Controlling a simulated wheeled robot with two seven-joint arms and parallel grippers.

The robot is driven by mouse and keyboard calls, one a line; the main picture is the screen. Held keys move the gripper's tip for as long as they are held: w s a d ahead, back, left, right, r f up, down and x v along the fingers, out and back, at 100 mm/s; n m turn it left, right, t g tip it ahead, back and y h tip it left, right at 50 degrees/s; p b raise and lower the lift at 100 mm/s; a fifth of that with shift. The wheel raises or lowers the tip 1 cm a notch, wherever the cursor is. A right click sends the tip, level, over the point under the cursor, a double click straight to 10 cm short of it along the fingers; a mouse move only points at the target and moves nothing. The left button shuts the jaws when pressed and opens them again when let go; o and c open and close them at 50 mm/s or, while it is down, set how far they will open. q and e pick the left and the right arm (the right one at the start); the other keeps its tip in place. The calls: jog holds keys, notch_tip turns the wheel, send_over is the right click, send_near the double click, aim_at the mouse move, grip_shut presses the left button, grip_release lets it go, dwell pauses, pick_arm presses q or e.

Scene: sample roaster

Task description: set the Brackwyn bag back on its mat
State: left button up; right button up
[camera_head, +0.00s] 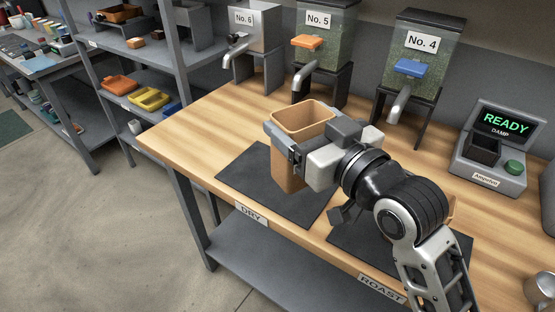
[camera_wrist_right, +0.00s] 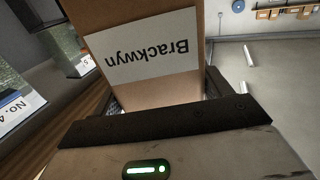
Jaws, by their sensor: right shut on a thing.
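The Brackwyn bag (camera_head: 288,175) is a tan, open-topped bag, upright in the head view. In the right wrist view, the bag (camera_wrist_right: 155,88) fills the middle, with a white label reading "Brackwyn" upside down. My right gripper (camera_head: 296,153) is shut on the bag near its upper part. The bag is over the dark mat (camera_head: 241,172) behind the DRY label; I cannot tell whether its base touches. A second dark mat (camera_head: 344,241) lies behind the ROAST label, partly hidden by my right arm. My left gripper is not in view.
Dispensers No. 6 (camera_head: 252,42), No. 5 (camera_head: 327,50) and No. 4 (camera_head: 415,62) stand along the back. A meter (camera_head: 492,150) reading "READY" and "DAMP" is at right. A metal cup (camera_head: 540,288) stands at the lower right. Bare wood lies left of the DRY mat.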

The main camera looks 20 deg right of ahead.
jog(key=w+f, duration=1.2)
jog(key=shift+p, duration=0.45)
jog(key=shift+w+a+f, duration=0.1)
jog(key=shift+f, duration=0.1)
jog(key=o, duration=1.1)
jog(key=v, duration=0.6)
jog(key=b+v, duration=0.1)
jog(key=v, duration=0.5)
jog(key=shift+r, duration=0.2)
